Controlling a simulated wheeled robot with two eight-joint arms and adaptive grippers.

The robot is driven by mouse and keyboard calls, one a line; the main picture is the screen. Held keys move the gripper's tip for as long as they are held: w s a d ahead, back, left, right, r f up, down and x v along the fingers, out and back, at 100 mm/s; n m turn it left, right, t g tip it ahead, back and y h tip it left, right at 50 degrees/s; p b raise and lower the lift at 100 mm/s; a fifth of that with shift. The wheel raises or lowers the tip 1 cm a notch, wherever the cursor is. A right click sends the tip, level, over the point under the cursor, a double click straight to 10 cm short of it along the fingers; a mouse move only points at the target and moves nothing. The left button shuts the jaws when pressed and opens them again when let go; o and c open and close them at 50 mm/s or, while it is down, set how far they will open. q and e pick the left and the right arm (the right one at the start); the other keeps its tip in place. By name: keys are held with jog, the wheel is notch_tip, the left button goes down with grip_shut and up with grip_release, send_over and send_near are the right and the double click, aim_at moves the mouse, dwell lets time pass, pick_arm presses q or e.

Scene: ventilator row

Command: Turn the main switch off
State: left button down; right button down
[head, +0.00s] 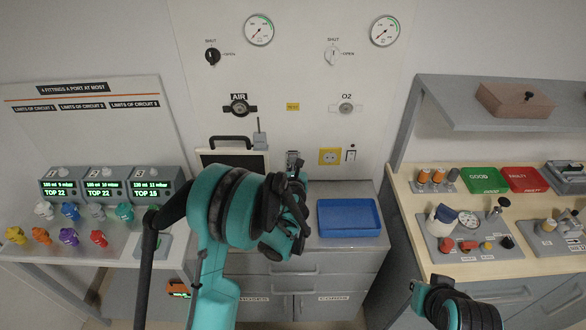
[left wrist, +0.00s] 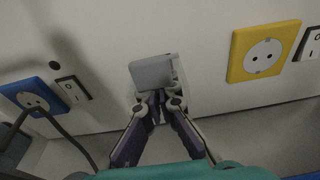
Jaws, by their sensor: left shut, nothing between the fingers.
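A grey block-like lever sticks out from the wall panel in the left wrist view (left wrist: 153,72); no label on it is readable, so I cannot tell for sure that it is the main switch. In the head view its grey top (head: 292,157) shows just above my left gripper (head: 294,180). My left gripper in the left wrist view (left wrist: 157,102) is shut and empty, its fingertips together just below the lever's lower edge; I cannot tell whether they touch it. Of my right arm only a part shows at the bottom right of the head view; its fingers are not visible.
A yellow socket (left wrist: 263,52) with a white rocker switch (left wrist: 311,45) is right of the lever. A blue socket (left wrist: 32,95) with a cable and another rocker (left wrist: 72,90) is left. A blue tray (head: 348,218) stands on the cabinet; a dark-screened unit (head: 233,160) is left.

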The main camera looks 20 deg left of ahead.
pick_arm(q)
jog(key=shift+w, duration=0.1)
jog(key=shift+w+a+r, duration=0.1)
jog(key=shift+w+r, duration=0.1)
jog(key=shift+w, duration=0.2)
jog(key=v, duration=1.2)
dwell(0.4)
